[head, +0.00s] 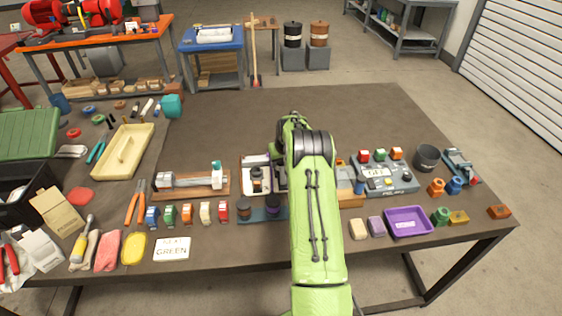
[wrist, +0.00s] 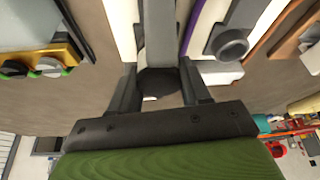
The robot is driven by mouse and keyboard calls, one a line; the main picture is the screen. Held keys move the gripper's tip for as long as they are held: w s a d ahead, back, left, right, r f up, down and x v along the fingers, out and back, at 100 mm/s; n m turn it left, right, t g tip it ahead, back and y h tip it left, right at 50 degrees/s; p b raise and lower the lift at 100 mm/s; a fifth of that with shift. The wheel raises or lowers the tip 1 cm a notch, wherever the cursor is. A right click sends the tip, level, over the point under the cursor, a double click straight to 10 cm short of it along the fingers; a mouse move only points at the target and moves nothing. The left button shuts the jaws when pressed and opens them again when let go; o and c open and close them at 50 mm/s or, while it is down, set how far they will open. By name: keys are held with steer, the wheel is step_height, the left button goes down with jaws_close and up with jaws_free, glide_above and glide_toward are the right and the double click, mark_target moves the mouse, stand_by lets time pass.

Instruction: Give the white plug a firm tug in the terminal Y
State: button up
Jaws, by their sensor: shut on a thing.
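My gripper (wrist: 158,88) reaches in between parts on the bench in the wrist view. Its two dark fingers are closed in on a thing between them, which I take to be the white plug (wrist: 150,98). Only a small white edge of it shows, beside a dark round part (wrist: 158,80). In the head view my green arm covers the gripper, the plug and the terminal, so I cannot tell how deep the plug sits. A white board (head: 251,184) with dark fittings shows just left of the arm.
A grey box with coloured buttons (head: 385,180) and a purple tray (head: 408,222) stand right of the arm. A wooden fixture (head: 190,184) and several coloured blocks are to the left. The back middle of the bench (head: 235,115) is clear.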

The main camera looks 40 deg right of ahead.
steer(key=o, duration=1.2)
steer(key=shift+c, duration=0.2)
steer(key=p+v, duration=0.1)
steer(key=v, duration=1.4)
steer(key=shift+s+r, duration=0.25)
steer(key=shift+r, duration=0.05)
